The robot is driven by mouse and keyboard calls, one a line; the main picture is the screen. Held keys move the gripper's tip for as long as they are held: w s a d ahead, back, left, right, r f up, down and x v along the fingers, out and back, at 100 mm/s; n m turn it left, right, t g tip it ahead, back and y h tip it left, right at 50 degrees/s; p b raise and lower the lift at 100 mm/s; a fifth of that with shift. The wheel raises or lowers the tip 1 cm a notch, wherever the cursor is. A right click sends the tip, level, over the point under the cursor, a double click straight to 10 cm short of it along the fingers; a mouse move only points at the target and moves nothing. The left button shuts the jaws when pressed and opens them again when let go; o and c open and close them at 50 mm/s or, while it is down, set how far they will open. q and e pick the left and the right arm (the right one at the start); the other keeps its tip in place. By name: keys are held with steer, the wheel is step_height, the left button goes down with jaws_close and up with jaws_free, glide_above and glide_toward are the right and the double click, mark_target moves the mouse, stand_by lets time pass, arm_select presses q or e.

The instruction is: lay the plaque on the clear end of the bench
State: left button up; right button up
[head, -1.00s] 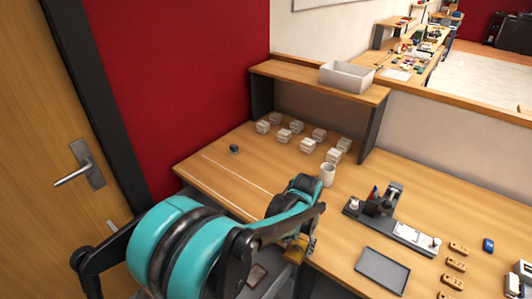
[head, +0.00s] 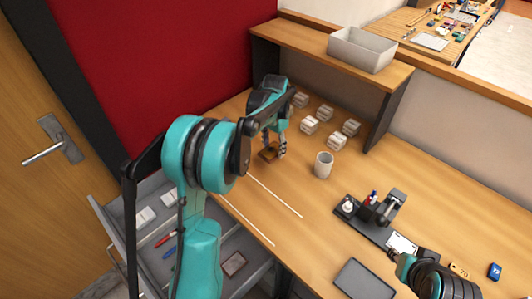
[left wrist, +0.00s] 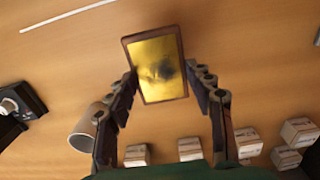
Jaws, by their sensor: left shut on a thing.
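The plaque (head: 268,154) is a small brown board with a gold face, and its face shows in the left wrist view (left wrist: 157,65). My left gripper (head: 275,143) is shut on it, with one finger at each side edge. The plaque is over the far left end of the bench (head: 325,225), beyond the white lines (head: 275,195). I cannot tell whether it touches the wood. My right gripper (head: 400,261) is at the lower right, small and partly hidden by its own arm, beside the marker fixture (head: 375,215).
Several white boxes (head: 309,124) stand behind the plaque, near the shelf (head: 375,70). A white mug (head: 323,165) stands to its right. A dark tray (head: 364,280) lies at the front. An open grey drawer (head: 150,190) holds pens and another framed piece (head: 233,263).

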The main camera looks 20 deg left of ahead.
mark_target(267, 151)
arm_select(q)
steer(key=a+f, duration=0.1)
steer(key=w+a+f, duration=0.1)
steer(key=w+a+f+b, duration=0.1)
steer(key=shift+w+a, duration=0.25)
steer(key=shift+a, duration=0.15)
steer(key=shift+f+b, duration=0.85)
steer(key=shift+f, duration=1)
steer(key=shift+f, duration=0.15)
steer(key=o, duration=1.2)
steer(key=shift+c, duration=0.2)
